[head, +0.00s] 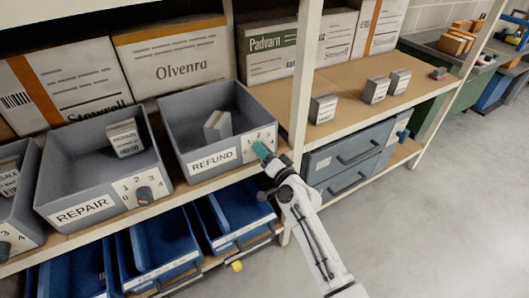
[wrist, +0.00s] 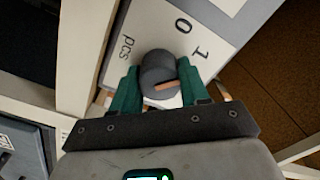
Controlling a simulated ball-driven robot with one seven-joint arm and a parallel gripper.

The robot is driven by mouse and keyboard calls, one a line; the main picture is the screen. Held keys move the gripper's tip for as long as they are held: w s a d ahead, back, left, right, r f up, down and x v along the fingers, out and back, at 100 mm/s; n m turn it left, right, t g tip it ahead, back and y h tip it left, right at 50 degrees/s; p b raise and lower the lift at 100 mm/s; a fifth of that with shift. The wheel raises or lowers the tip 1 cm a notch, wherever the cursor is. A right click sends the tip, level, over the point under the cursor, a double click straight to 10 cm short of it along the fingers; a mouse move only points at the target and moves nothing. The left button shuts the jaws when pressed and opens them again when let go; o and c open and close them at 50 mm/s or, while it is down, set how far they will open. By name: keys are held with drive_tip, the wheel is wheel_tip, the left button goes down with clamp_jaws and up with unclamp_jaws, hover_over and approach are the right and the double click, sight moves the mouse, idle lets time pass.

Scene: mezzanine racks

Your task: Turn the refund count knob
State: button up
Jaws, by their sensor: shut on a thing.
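The grey REFUND bin (head: 185,115) stands on the middle shelf with a small box inside. Its white count plate (head: 247,146) is at the front right corner. In the wrist view the dark round refund count knob (wrist: 158,68) has an orange mark on its face, and the plate beside it shows "0", "1" and "pcs". My gripper (head: 262,151) has teal fingers. They are shut on the knob from both sides. In the head view the gripper hides the knob, and the other numerals are out of the wrist view.
The REPAIR bin (head: 95,182) with its own knob (head: 145,195) stands to the left. A white rack post (head: 304,75) rises just right of my gripper. Small boxes (head: 323,108) sit on the shelf beyond. Blue bins (head: 235,215) are below. The floor at right is clear.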

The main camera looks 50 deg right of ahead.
drive_tip(key=shift+m, duration=0.4)
drive_tip(key=shift+d, duration=0.1)
drive_tip(key=o, duration=1.1)
drive_tip(key=shift+c, duration=0.2)
drive_tip(key=v, duration=1.1)
